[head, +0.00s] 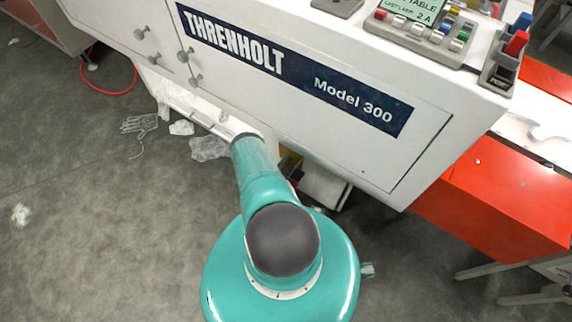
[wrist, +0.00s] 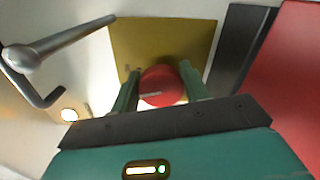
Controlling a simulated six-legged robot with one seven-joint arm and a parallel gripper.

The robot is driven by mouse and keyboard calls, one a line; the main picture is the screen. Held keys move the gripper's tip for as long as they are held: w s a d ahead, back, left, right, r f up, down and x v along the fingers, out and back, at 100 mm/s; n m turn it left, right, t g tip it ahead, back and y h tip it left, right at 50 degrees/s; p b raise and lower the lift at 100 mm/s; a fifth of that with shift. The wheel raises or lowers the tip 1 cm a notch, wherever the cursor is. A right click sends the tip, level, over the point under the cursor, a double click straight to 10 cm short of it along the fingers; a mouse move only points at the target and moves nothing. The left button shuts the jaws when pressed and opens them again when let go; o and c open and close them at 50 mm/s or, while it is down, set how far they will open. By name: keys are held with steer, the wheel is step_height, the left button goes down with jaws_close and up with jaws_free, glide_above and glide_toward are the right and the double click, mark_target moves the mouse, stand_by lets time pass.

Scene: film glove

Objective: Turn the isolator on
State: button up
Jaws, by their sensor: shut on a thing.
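The isolator shows in the wrist view as a red rotary knob (wrist: 163,88) on a yellow plate (wrist: 163,38). My gripper (wrist: 160,80) has one green finger on each side of the knob and is shut on it. The marks on the plate are too small or hidden to read, so I cannot tell the switch position. In the head view my arm reaches under the front of the white Threnholt Model 300 machine (head: 430,130), and the gripper and knob are hidden there.
A metal handle (wrist: 70,45) stands left of the plate in the wrist view. A dark strip (wrist: 240,50) and red panel (wrist: 295,90) lie to the right. In the head view, a crumpled clear glove (head: 139,123) lies on the floor; red furniture (head: 500,190) stands right.

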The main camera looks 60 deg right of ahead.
steer(key=shift+w+d+r, duration=0.1)
steer(key=shift+w+r, duration=0.05)
steer(key=o, duration=1)
